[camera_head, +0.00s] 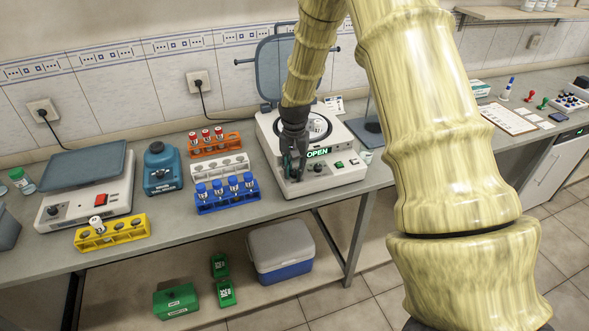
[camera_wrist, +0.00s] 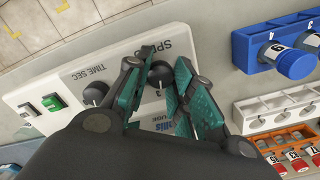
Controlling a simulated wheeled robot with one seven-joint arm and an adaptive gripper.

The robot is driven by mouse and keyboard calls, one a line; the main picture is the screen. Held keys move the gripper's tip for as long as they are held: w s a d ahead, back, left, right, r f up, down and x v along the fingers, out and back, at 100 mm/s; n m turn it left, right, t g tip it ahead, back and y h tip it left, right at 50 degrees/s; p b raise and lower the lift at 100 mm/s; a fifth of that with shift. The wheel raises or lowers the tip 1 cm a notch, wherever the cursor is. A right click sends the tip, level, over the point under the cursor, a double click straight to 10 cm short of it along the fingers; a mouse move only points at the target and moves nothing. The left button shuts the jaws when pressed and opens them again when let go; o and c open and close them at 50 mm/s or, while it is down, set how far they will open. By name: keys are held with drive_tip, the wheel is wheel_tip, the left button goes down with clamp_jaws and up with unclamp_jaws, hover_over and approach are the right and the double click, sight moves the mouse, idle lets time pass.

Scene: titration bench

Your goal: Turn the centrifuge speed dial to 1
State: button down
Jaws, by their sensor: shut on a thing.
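The white centrifuge (camera_head: 345,177) stands on the bench with its blue-grey lid (camera_head: 272,68) raised and its display (camera_head: 318,153) reading OPEN. My gripper (camera_head: 292,168) reaches down to the left part of its front panel. In the wrist view, the black SPEED dial (camera_wrist: 160,73) sits between the teal finger pads of my gripper (camera_wrist: 162,84), which is shut on it. A small mark shows beside the dial, but I cannot read the setting surely. The TIME SEC dial (camera_wrist: 95,93) is beside it, free of the fingers. My gripper hides the SPEED dial in the head view.
Left of the centrifuge are a blue tube rack (camera_head: 228,204), a white rack (camera_head: 219,168) and an orange rack (camera_head: 215,146), close to my gripper. Green and dark buttons (camera_wrist: 51,102) sit beyond the TIME dial. A blue mixer (camera_head: 162,170) stands further left.

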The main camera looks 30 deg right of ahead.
drive_tip(key=n, duration=0.4)
drive_tip(key=shift+n+p, duration=0.3)
drive_tip(key=n, duration=0.3)
drive_tip(key=shift+n, duration=0.3)
drive_tip(key=n+p, duration=0.1)
drive_tip(key=n, duration=0.3)
drive_tip(key=shift+r, duration=0.1)
drive_tip(key=shift+w+n, duration=0.1)
drive_tip(key=shift+n, duration=1.7)
drive_tip(key=c, duration=1.2)
unclamp_jaws()
